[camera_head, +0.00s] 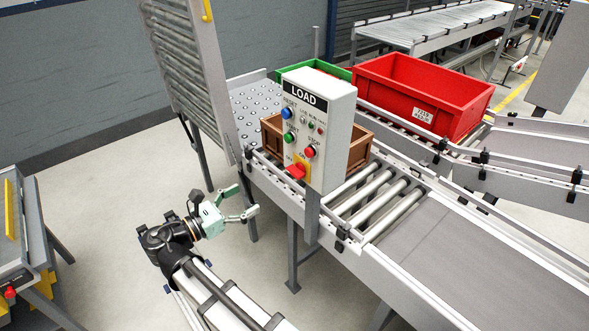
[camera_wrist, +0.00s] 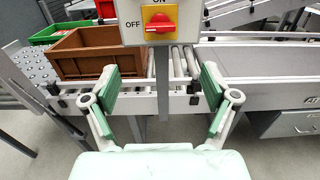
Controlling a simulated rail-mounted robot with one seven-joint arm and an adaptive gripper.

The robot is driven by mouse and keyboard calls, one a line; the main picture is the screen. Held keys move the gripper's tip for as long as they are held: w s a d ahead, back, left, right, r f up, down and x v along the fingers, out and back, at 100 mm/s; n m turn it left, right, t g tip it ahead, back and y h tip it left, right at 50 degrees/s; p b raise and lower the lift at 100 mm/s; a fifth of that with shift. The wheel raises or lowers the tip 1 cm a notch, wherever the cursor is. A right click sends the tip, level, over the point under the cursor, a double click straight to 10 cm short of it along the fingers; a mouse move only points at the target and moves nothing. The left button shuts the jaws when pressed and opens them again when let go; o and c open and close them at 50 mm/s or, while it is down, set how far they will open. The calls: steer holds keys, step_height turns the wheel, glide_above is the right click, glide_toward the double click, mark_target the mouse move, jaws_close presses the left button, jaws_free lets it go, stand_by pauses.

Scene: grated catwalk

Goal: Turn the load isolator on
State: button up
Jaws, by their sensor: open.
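The load isolator is a red rotary handle (camera_head: 296,171) on a yellow plate at the lower left of the grey LOAD control box (camera_head: 340,108). In the wrist view the red handle (camera_wrist: 160,22) is at the top centre and lies about horizontal. OFF is printed to its left and ON above, partly cut off by the frame edge. My gripper (camera_head: 246,200) is open and empty, to the left of and below the box. In the wrist view my gripper (camera_wrist: 159,90) has its fingers spread below the handle, apart from it.
The box stands on a post beside the roller conveyor (camera_head: 378,205). A brown crate (camera_wrist: 98,55) is behind it, with a green crate (camera_head: 345,73) and a red crate (camera_head: 432,88) farther back. The box also carries blue, green and red buttons. Open floor lies around my arm.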

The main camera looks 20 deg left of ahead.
mark_target(292, 173)
steer(key=p+x, duration=0.4)
steer(key=x, duration=1.3)
steer(key=shift+w, duration=0.2)
steer(key=c, duration=1.2)
